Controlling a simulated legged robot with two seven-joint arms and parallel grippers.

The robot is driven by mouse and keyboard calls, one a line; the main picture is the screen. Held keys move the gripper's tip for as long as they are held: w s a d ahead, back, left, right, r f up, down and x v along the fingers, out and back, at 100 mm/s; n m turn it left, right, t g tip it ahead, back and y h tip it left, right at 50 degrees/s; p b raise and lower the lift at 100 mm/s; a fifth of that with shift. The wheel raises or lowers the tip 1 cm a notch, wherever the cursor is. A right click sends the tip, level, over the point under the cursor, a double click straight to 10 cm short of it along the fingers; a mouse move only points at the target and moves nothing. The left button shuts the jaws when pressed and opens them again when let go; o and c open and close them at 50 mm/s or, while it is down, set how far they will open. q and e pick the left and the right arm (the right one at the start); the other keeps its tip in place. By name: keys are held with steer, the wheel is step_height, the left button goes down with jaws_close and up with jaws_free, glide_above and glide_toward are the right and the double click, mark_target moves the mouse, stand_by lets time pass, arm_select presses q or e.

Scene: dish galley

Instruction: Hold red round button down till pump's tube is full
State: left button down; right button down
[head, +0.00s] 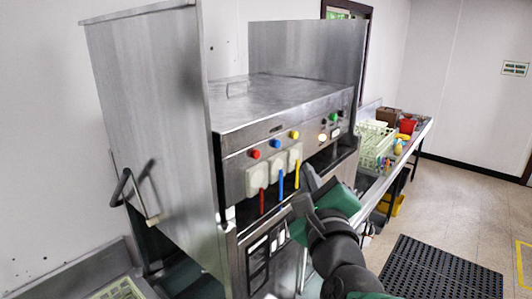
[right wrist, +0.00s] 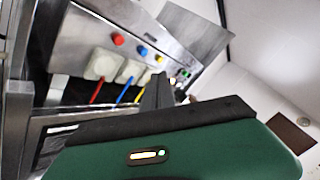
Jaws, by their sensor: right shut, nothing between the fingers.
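The red round button (head: 256,154) is at the left of a row on the steel machine's front panel; it also shows in the right wrist view (right wrist: 118,38). Nothing touches it. A white pump box (head: 257,178) sits below it, with a red tube (head: 262,201) hanging down. I cannot tell how full the tube is. My right gripper (head: 309,180) is shut and empty, in front of the machine, to the right of the yellow tube and apart from the red button. Its dark fingers (right wrist: 158,90) show in the right wrist view. My left gripper is not in view.
Blue (head: 276,143) and yellow (head: 294,134) buttons sit right of the red one, above a blue tube (head: 281,182) and a yellow tube (head: 297,173). A lit lamp (head: 322,137) and a green button (head: 333,117) are farther right. A steel side panel (head: 155,120) stands at left.

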mark_target(267, 162)
steer(key=w+a+p, duration=0.1)
steer(key=a, duration=0.1)
steer(key=w+a+p, duration=0.2)
steer(key=a, duration=0.1)
steer(key=w+a+p, duration=0.1)
steer(key=w+a, duration=0.1)
steer(key=shift+w+a+f, duration=0.1)
steer(key=shift+w+a, duration=0.1)
steer(key=shift+a, duration=0.2)
steer(key=shift+d, duration=0.15)
stand_by(0.3)
stand_by(1.4)
steer(key=shift+w+a, duration=0.15)
steer(key=shift+a, duration=0.2)
